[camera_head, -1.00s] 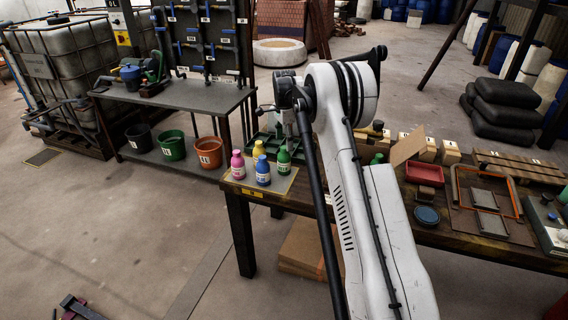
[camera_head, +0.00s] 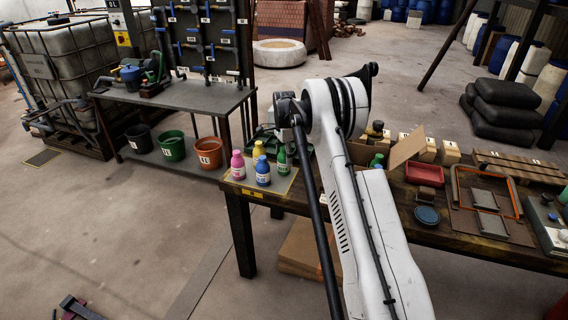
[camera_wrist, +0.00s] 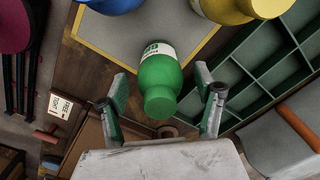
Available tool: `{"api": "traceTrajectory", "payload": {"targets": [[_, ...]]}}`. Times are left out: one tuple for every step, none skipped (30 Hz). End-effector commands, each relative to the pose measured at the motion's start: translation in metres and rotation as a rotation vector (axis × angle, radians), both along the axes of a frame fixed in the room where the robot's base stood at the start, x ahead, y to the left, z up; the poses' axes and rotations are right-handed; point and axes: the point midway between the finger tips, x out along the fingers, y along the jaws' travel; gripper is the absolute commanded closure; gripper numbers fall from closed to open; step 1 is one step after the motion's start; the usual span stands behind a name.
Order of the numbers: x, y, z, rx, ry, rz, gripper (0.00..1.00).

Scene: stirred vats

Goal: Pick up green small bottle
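The small green bottle (camera_wrist: 160,82) stands on a grey mat with a yellow border (camera_wrist: 101,47). In the wrist view it lies between the two open fingers of my gripper (camera_wrist: 163,100), with a visible gap on each side. My gripper is hidden behind my arm there. A blue bottle (camera_head: 263,172), a yellow bottle (camera_head: 258,150) and a pink bottle (camera_head: 238,164) stand close to its left.
A green divided tray (camera_wrist: 264,76) lies right of the bottle in the wrist view. Another green bottle (camera_head: 377,160) stands farther right by an open cardboard box (camera_head: 407,148). A red tray (camera_head: 424,174) and blue dish (camera_head: 427,216) lie on the wooden table (camera_head: 395,205).

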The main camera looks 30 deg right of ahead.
Motion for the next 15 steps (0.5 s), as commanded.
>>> {"api": "traceTrajectory", "payload": {"targets": [[0.0000, 0.0000, 0.0001, 0.000, 0.000, 0.000, 0.42], [0.0000, 0.0000, 0.0001, 0.000, 0.000, 0.000, 0.46], [0.0000, 0.0000, 0.0001, 0.000, 0.000, 0.000, 0.51], [0.0000, 0.0000, 0.0002, 0.000, 0.000, 0.000, 0.55], [0.0000, 0.0000, 0.0002, 0.000, 0.000, 0.000, 0.59], [0.0000, 0.0000, 0.0002, 0.000, 0.000, 0.000, 0.65], [0.0000, 0.0000, 0.0002, 0.000, 0.000, 0.000, 0.69], [0.0000, 0.0000, 0.0002, 0.000, 0.000, 0.000, 0.72], [0.0000, 0.0000, 0.0002, 0.000, 0.000, 0.000, 0.78], [0.0000, 0.0000, 0.0002, 0.000, 0.000, 0.000, 0.82], [0.0000, 0.0000, 0.0002, 0.000, 0.000, 0.000, 0.86], [0.0000, 0.0000, 0.0003, 0.000, 0.000, 0.000, 0.91], [0.0000, 0.0000, 0.0006, 0.000, 0.000, 0.000, 0.92], [0.0000, 0.0000, 0.0006, 0.000, 0.000, 0.000, 0.92], [0.0000, 0.0000, 0.0006, 0.000, 0.000, 0.000, 0.92]]}}
